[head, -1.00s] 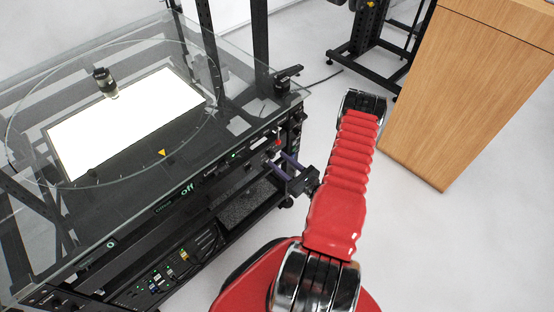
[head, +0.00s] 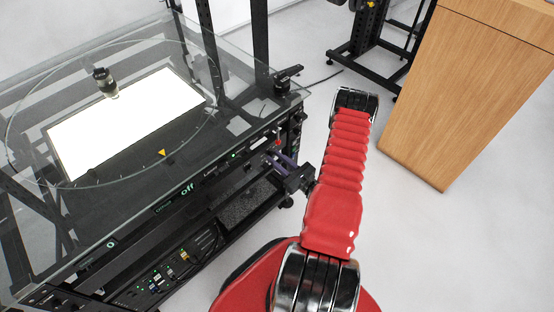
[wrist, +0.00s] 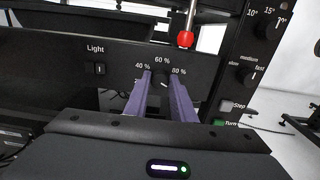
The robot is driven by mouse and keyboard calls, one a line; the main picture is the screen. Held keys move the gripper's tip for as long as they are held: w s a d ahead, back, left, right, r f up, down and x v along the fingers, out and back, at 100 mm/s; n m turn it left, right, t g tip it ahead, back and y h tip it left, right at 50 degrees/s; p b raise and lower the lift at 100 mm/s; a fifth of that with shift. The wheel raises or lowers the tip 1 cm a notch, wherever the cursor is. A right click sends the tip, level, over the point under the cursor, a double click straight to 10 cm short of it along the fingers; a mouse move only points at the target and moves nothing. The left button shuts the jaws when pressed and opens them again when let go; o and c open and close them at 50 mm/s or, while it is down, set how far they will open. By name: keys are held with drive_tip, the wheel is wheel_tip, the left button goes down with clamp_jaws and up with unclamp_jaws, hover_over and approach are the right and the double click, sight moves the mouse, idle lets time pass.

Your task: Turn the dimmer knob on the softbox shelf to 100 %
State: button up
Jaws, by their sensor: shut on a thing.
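The dark dimmer knob (wrist: 163,77) is on the black front panel in the wrist view, below the printed marks 40 %, 60 % and 80 %. My gripper (wrist: 163,84) has one purple finger on each side of the knob and is shut on it. The fingers hide most of the knob and the lower part of its scale, so its exact setting cannot be read. In the head view my gripper (head: 273,161) reaches the front of the softbox shelf, and the knob itself cannot be made out there.
A Light switch (wrist: 98,69) is left of the knob. A red-tipped lever (wrist: 186,39) stands just above right, and more knobs (wrist: 247,74) and buttons are farther right. The glass turntable (head: 140,115) carries a small dark-topped jar (head: 105,82). A wooden cabinet (head: 470,90) stands right.

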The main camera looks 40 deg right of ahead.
drive_tip(key=shift+c, duration=1.1)
clamp_jaws()
unclamp_jaws()
drive_tip(key=shift+m, duration=0.7)
clamp_jaws()
drive_tip(key=o, duration=1)
unclamp_jaws()
drive_tip(key=s, duration=1.3)
drive_tip(key=shift+s+d, duration=0.15)
drive_tip(key=shift+s, duration=0.25)
